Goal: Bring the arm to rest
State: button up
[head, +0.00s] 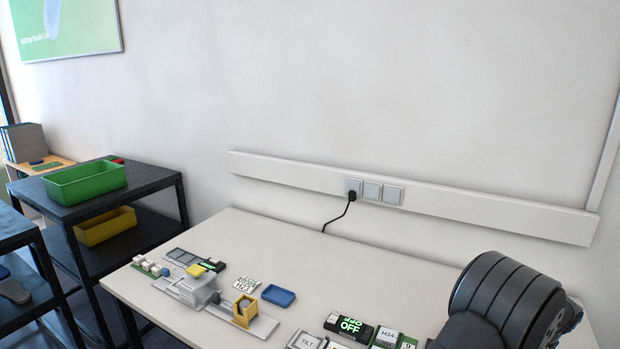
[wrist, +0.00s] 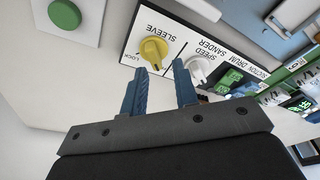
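My gripper (wrist: 160,82) shows in the wrist view with two blue fingers apart and nothing between them. Its fingertips are in front of a white panel (wrist: 180,25) labelled sleeve, lock, speed and drum sander. A yellow knob (wrist: 154,50) is just beyond the left fingertip, and a white knob (wrist: 197,68) is beyond the right one. I cannot tell whether the fingers touch either knob. In the head view a dark part of my arm fills the lower right, and the gripper is out of sight there.
A green round button (wrist: 65,14) is at the upper left of the wrist view. In the head view the table (head: 330,252) carries a small fixture (head: 190,287), a blue tray (head: 278,295) and an OFF display (head: 349,325). A black shelf with a green bin (head: 85,182) stands left.

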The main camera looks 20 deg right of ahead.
jog(key=v, duration=0.2)
jog(key=w+v, duration=0.1)
jog(key=v, duration=0.1)
jog(key=shift+s+r, duration=0.1)
jog(key=shift+r, duration=0.15)
jog(key=x, duration=0.3)
jog(key=s+x, duration=0.1)
jog(key=x, duration=0.3)
jog(key=shift+s+a+f, duration=0.1)
jog(key=shift+s+f, duration=0.05)
jog(key=shift+s, duration=0.1)
jog(key=shift+r+m, duration=0.2)
jog(key=shift+m, duration=0.2)
jog(key=shift+m+h, duration=0.4)
jog(key=shift+m, duration=1.8)
jog(key=shift+g, duration=0.3)
notch_tip(320, 180, up, 9)
jog(key=n, duration=0.4)
jog(key=shift+y, duration=0.3)
jog(key=shift+d+f, duration=0.15)
jog(key=shift+f, duration=1.3)
jog(key=shift+d+f, duration=0.15)
jog(key=shift+f, duration=1.3)
jog(key=shift+s, duration=0.25)
